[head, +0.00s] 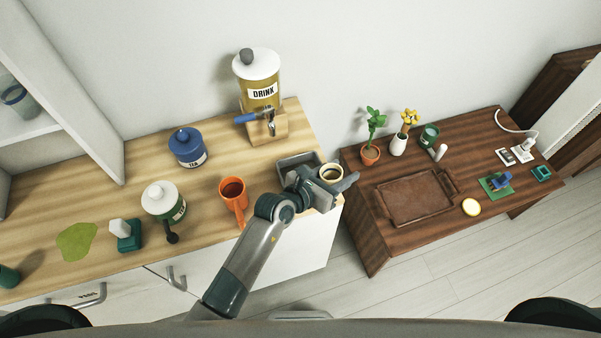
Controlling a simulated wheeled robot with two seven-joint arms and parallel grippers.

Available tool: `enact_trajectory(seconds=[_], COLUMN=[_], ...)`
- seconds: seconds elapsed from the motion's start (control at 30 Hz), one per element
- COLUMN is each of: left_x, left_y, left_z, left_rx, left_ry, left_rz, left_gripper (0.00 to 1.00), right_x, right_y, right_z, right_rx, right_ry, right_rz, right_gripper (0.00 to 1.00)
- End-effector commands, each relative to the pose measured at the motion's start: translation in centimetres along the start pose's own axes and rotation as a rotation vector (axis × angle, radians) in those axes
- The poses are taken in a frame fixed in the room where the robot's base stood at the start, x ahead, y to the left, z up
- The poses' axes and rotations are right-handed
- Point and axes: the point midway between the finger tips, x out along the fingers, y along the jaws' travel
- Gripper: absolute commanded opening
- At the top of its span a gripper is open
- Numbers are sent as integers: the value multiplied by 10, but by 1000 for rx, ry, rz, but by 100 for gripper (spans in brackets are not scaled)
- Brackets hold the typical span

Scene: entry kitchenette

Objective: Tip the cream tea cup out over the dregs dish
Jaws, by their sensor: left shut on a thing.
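The cream tea cup (331,181) is at the right end of the light wood counter. Its round rim and darker inside face up toward the camera, and I cannot tell how far it is tilted. My left gripper (334,186) is shut on it and hides part of its side. The dregs dish (291,161), a grey rectangular tray, sits on the counter just left of the cup. My left wrist covers its front part, and I cannot see what is in it. My right gripper is not in view.
An orange mug (233,189) stands left of the dish. Behind is a drink dispenser (259,85). A blue tea jar (187,147), a green jar (161,199) and a green spill (76,241) are farther left. A dark wood table (439,236) with a brown tray (416,218) stands right, past a gap.

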Motion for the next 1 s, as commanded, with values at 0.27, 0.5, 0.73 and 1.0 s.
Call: enact_trajectory(seconds=[0.27,0.5,0.73,1.0], left_x=[-10,-18,-18,-18], left_y=[-6,-8,-9,-9], left_z=[27,42,43,43], left_rx=[-1,-1,-1,-1], left_ry=[-4,-2,-1,-1], left_rz=[0,1,1,1], left_gripper=[18,18,18,18], right_x=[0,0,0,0], right_y=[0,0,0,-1], right_z=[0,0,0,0], right_rx=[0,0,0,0], right_ry=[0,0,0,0], right_rz=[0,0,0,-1], right_gripper=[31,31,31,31])
